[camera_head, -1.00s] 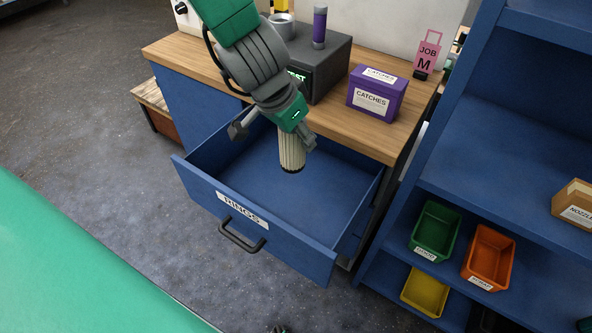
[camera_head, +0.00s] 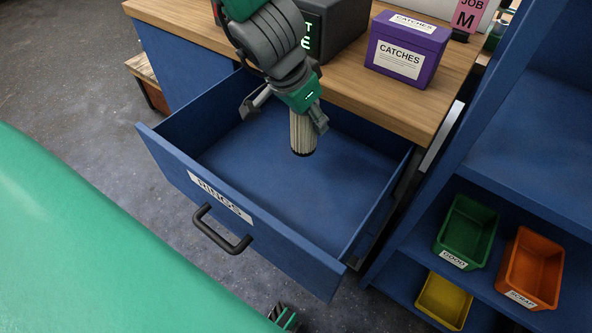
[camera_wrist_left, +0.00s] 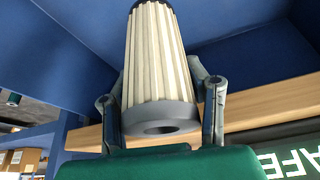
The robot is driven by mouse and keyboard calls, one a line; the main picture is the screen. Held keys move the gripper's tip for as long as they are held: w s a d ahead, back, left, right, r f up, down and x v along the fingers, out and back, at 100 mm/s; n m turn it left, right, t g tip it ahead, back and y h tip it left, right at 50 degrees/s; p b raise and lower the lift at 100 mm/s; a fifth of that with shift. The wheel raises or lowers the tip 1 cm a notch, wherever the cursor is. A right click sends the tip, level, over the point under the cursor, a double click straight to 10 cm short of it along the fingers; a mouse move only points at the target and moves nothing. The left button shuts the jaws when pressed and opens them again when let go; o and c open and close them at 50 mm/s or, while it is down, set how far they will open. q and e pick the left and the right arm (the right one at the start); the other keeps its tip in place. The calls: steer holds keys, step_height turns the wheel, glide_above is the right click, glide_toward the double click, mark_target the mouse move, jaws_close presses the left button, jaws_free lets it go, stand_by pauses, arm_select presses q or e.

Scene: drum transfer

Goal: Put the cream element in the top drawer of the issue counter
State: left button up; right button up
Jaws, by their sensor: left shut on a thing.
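The cream element (camera_head: 302,132) is a pleated cylinder with dark end caps. My left gripper (camera_head: 288,113) is shut on it and holds it roughly upright, over the open drawer (camera_head: 265,178). Its lower end shows against the drawer's blue floor; I cannot tell how high it is. In the left wrist view the element (camera_wrist_left: 155,60) sits between the two fingers (camera_wrist_left: 162,108). The drawer has a RINGS label and a black handle and looks empty. A green and black part at the bottom edge may be my right gripper (camera_head: 284,317); its jaws are unclear.
On the wooden counter top (camera_head: 440,100) stand a purple CATCHES box (camera_head: 408,50) and a dark grey box (camera_head: 340,30). A blue shelf (camera_head: 530,140) at right holds green (camera_head: 466,232), orange (camera_head: 532,268) and yellow (camera_head: 443,300) bins. The drawer's front and sides surround the space below the element.

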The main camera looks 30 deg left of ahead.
mark_target(294, 131)
arm_select(q)
step_height(294, 131, down, 10)
steer(key=b, duration=0.7)
steer(key=shift+f, duration=0.1)
steer(key=shift+c, duration=0.7)
steer(key=o, duration=1.4)
steer(key=p+v, duration=0.7)
steer(key=v, duration=0.5)
steer(key=shift+s, duration=0.1)
